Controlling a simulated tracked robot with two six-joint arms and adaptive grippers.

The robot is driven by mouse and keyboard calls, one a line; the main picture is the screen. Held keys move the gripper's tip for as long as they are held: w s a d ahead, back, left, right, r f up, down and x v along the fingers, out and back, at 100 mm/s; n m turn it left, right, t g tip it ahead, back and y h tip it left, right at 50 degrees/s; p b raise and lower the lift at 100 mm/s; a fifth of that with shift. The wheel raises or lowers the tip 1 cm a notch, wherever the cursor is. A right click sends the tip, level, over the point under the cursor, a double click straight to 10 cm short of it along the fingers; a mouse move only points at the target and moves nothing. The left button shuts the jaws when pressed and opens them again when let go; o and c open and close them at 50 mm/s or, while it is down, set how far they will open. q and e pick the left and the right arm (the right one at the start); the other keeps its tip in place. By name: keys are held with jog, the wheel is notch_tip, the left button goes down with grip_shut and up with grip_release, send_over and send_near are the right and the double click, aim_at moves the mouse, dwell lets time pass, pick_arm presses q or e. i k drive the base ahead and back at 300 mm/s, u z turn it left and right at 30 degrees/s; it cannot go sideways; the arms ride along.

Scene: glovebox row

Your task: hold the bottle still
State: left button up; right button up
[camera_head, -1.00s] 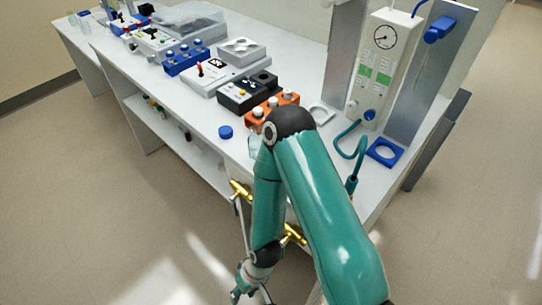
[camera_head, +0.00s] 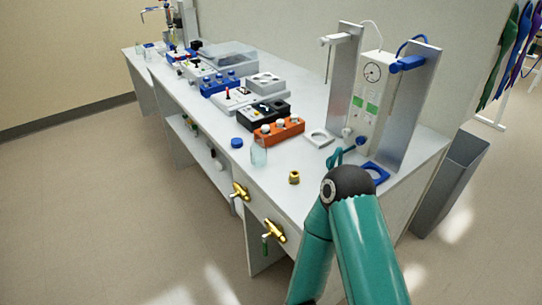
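A clear glass bottle (camera_head: 259,154) stands upright near the front edge of the white bench, left of my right arm. A blue cap (camera_head: 237,142) lies on the bench just behind and left of it. My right arm comes in from the lower right. Its elbow is over the bench's right end and its forearm runs down out of the picture, so its gripper is out of view. My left gripper and arm are not in view. Nothing of mine touches the bottle in this view.
An orange rack (camera_head: 279,131) with white-topped vials stands behind the bottle. A brass fitting (camera_head: 294,177) lies to its right. Brass valves (camera_head: 274,231) stick out from the bench front. A gauge panel (camera_head: 371,95) stands at the right. Floor at left is clear.

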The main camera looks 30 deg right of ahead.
aim_at(259, 150)
jog(key=u, duration=0.45)
jog(key=i, duration=0.2)
jog(key=z, duration=2.8)
jog(key=k, duration=1.3)
jog(key=u, duration=0.3)
jog(key=i, duration=0.65)
jog(key=u, duration=0.85)
jog(key=i, duration=0.95)
